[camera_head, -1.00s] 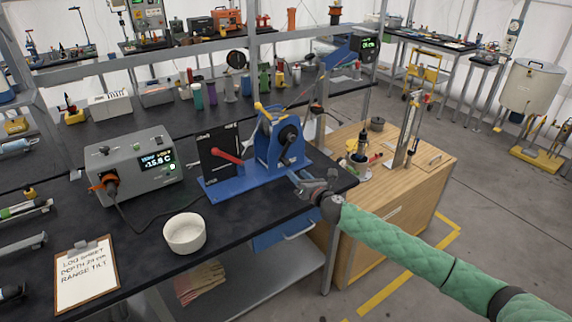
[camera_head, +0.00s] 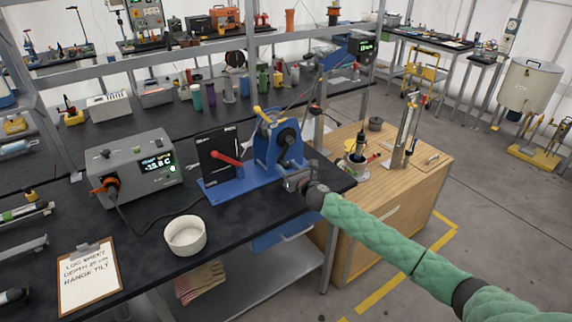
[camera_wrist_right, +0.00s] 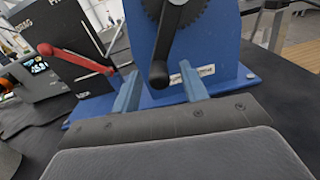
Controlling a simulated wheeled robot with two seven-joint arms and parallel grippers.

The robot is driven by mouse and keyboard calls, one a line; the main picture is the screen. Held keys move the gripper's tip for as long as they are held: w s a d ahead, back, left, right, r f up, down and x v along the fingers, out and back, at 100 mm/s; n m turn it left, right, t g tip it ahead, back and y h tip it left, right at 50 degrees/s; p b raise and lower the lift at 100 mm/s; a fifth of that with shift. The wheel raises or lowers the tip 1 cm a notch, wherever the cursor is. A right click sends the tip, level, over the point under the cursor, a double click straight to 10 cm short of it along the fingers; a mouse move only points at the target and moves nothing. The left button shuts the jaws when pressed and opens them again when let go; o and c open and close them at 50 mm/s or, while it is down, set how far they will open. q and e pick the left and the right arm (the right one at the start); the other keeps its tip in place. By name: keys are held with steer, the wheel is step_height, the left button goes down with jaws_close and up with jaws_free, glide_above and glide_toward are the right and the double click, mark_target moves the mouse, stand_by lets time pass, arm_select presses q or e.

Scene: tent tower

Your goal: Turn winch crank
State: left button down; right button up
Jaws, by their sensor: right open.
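The blue winch (camera_head: 268,150) stands on the dark bench, with a black crank (camera_head: 287,138) on its near right face. In the right wrist view the black crank arm (camera_wrist_right: 171,42) hangs down from its hub and ends in a rounded knob. My right gripper (camera_head: 291,177) is at the winch's right side, just below the crank. In the right wrist view my open blue fingers (camera_wrist_right: 160,88) stand one on either side of the crank's lower end, with gaps visible. Whether the crank's end lies at fingertip depth is hard to tell. My left gripper is out of view.
A black panel with a red lever (camera_head: 226,159) stands left of the winch on the same blue base. A grey meter box (camera_head: 133,166), a white bowl (camera_head: 185,235) and a clipboard (camera_head: 88,278) are further left. A wooden cabinet (camera_head: 385,205) stands right of the bench.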

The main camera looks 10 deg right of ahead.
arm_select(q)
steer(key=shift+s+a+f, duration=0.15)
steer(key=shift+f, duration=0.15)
arm_select(e)
steer(key=shift+w+a, duration=0.15)
steer(key=shift+w, duration=0.35)
jaws_close()
steer(key=shift+s+a+r+m+p, duration=0.1)
steer(key=shift+a+r+m+p, duration=0.2)
steer(key=shift+m, duration=0.1)
steer(key=shift+s+a+r+m+p, duration=0.15)
steer(key=shift+a+r+m+p, duration=0.3)
steer(key=shift+m, duration=0.45)
arm_select(q)
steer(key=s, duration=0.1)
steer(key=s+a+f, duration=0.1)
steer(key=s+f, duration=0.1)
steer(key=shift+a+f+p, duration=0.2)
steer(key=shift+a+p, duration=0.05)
steer(key=shift+p, duration=0.05)
arm_select(e)
steer(key=shift+s+a+r+m, duration=0.2)
steer(key=shift+a+r+m, duration=0.3)
steer(key=shift+m, duration=0.6)
